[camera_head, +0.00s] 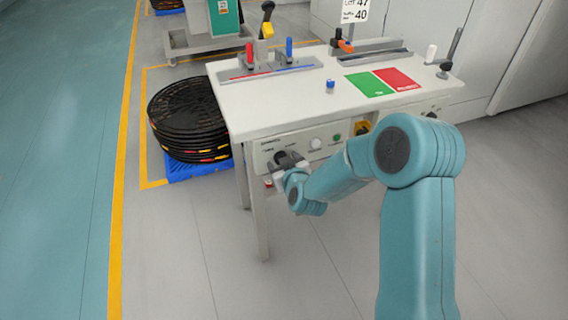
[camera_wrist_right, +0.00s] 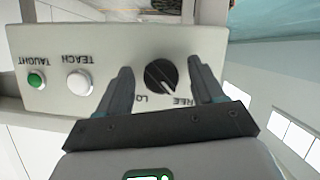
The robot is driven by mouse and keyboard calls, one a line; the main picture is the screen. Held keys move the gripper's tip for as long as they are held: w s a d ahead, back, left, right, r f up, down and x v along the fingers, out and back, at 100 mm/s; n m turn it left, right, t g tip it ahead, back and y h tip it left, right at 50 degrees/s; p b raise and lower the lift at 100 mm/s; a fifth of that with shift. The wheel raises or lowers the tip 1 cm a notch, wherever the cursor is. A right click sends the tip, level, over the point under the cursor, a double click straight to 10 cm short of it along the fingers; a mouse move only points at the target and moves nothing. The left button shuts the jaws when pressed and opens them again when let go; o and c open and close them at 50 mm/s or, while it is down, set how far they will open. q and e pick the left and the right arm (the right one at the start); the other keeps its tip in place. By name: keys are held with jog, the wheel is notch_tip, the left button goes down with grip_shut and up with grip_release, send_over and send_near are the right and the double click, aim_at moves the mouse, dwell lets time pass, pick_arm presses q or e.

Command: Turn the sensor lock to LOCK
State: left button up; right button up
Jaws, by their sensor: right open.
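The sensor lock is a round black knob (camera_wrist_right: 161,74) on a pale control panel, seen upside down in the right wrist view. The labels FREE and LO, the latter partly covered, sit by the knob. Its white pointer line appears to point towards FREE. My right gripper (camera_wrist_right: 163,82) is open, with one finger on each side of the knob and gaps visible between. In the head view, my right gripper (camera_head: 283,163) is at the front panel (camera_head: 302,147) of the white table, partly hiding the knob. My left gripper is not in view.
A white TEACH button (camera_wrist_right: 79,82) and a green TAUGHT button (camera_wrist_right: 36,79) sit beside the knob on the panel. The table top (camera_head: 300,103) holds green and red pads (camera_head: 383,82) and a blue-topped piece (camera_head: 330,85). Black reels (camera_head: 187,115) are stacked on the floor left of the table.

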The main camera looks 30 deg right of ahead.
jog(key=c, duration=1.1)
jog(key=shift+o, duration=0.2)
jog(key=shift+d+f+m+t+y+b, duration=0.1)
jog(key=shift+m+t+y+b, duration=0.8)
jog(key=shift+m, duration=1.25)
jog(key=shift+d+r+m+t+y+b, duration=0.1)
jog(key=shift+m+t+y+b, duration=0.35)
jog(key=shift+m+y+b, duration=1.3)
jog(key=shift+f+m+t+y+b, duration=0.1)
jog(key=shift+m+t+y+b, duration=0.6)
jog(key=shift+m, duration=1.8)
